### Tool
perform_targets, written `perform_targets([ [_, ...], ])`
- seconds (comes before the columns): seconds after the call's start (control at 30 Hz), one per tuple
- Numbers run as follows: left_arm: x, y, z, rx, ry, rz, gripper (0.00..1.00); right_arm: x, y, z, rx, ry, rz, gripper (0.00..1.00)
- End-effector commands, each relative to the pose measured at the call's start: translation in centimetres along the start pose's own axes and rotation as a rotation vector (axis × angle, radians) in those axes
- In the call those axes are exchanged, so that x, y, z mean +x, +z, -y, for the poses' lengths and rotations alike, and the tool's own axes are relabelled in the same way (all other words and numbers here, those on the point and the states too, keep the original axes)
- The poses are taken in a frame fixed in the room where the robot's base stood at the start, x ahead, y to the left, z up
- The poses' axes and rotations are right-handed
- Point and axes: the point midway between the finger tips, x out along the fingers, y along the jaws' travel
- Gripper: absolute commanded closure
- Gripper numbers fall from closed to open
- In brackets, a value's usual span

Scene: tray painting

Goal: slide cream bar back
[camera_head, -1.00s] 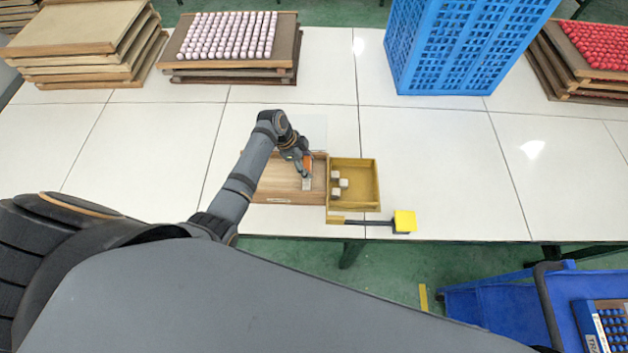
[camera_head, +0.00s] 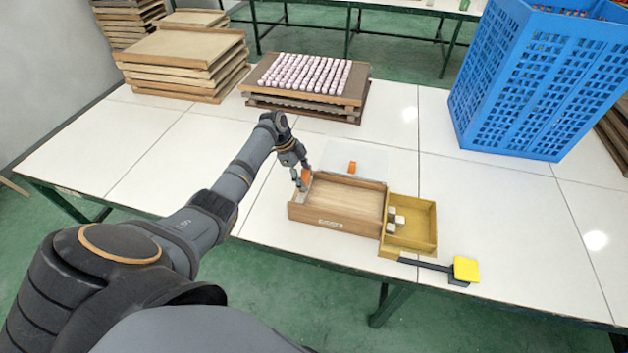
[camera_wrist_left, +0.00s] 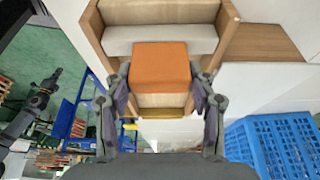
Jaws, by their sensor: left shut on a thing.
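The wooden tray (camera_head: 343,222) lies on the white table. My left gripper (camera_head: 303,182) is at the tray's left end, shut on an orange block, which shows between the fingers in the left wrist view (camera_wrist_left: 160,68). The cream bar (camera_wrist_left: 160,40) spans the tray's width right by that block, near an end wall. In the head view the bar is mostly hidden by the gripper. The tray floor right of the gripper is bare. A dark jointed part at the left edge of the left wrist view looks like my right gripper (camera_wrist_left: 45,95); its jaws are unclear.
A yellow box (camera_head: 432,215) with a few pale cubes adjoins the tray's right side. A black-handled tool with a yellow head (camera_head: 466,269) lies in front of it. Another orange block (camera_head: 352,168) is behind the tray. Tray stacks and a blue crate (camera_head: 530,90) stand farther back.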

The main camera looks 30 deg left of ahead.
Motion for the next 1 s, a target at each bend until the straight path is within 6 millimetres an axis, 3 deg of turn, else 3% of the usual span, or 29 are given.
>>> perform_targets([
  [0.17,-0.13,0.47,-0.01,-0.001,0.000,0.004,1.00,-0.01,1.17,-0.21,-0.002,0.003,0.018,1.00],
  [0.4,-0.15,0.56,0.00,-0.001,-0.001,0.007,1.00,-0.01,1.15,-0.32,-0.002,0.004,0.017,1.00],
  [0.43,-0.16,0.57,0.00,-0.001,-0.001,0.008,0.41,-0.01,1.11,-0.31,-0.002,0.004,0.017,1.00],
  [0.5,-0.14,0.55,0.01,-0.001,-0.001,0.007,0.32,0.00,1.02,-0.31,-0.002,0.004,0.015,1.00],
  [0.6,-0.12,0.48,0.00,-0.001,-0.001,0.005,0.21,0.01,0.85,-0.31,-0.002,0.004,0.013,1.00],
  [0.87,-0.10,0.37,0.01,0.000,-0.001,0.003,0.21,0.02,0.68,-0.10,-0.001,0.001,0.010,1.00],
  [1.0,-1.04,0.45,0.06,0.000,-0.002,0.004,0.21,0.02,0.58,-0.07,0.000,0.001,0.008,1.00],
])
